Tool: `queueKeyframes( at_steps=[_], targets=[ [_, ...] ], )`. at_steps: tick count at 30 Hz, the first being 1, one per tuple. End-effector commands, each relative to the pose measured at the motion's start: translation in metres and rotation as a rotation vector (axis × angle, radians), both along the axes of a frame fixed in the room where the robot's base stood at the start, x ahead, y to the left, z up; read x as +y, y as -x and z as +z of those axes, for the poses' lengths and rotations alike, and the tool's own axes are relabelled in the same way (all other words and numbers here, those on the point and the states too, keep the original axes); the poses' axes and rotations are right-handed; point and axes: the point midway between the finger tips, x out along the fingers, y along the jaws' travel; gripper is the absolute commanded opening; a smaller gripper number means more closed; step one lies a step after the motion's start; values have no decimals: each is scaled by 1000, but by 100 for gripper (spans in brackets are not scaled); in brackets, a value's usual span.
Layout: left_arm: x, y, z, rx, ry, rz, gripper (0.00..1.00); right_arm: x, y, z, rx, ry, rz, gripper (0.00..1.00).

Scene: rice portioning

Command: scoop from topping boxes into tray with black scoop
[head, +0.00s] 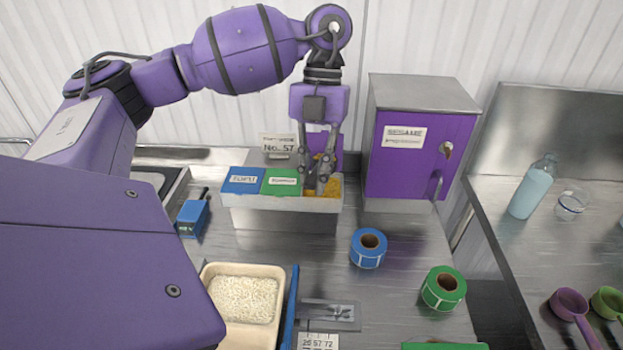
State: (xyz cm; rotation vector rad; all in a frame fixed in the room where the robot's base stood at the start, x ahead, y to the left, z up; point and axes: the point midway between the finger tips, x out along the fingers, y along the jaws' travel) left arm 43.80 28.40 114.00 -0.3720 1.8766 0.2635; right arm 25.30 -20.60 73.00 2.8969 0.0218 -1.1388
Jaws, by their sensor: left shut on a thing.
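The topping boxes stand in a grey metal holder (275,210) at the back middle. One has a blue lid (241,181), one has a green lid (281,182), and an uncovered section at the right shows yellow-orange topping (333,187). My left gripper (319,182) points down over this open section and is shut on the black scoop, mostly hidden by the fingers and the box; I cannot tell whether it holds topping. The tray (270,271) is cream coloured, with white rice in it, at the front middle. My right gripper is not in view.
A purple cabinet (400,160) stands close right of the boxes. A blue label roll (368,248) and a green label roll (443,288) sit on the counter. A small blue device (193,218) is left. Purple (568,304) and green (608,302) scoops lie on the right bench.

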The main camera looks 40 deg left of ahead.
Motion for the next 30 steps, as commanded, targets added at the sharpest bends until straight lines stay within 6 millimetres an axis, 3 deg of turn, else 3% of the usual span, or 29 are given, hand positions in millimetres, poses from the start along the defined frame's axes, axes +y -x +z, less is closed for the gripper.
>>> queueKeyframes(
  at_steps=[1,6,18,23,30],
  targets=[
    [0,0,13,-11,0,0,0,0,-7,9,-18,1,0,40],
    [-1,0,27,-7,1,-1,0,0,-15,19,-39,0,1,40],
    [-2,-1,22,0,1,-64,0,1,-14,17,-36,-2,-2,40],
    [-10,-7,12,-1,2,-357,0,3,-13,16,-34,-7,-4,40],
    [-25,-20,-12,0,-4,-1037,0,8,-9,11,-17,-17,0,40]
  ],
)
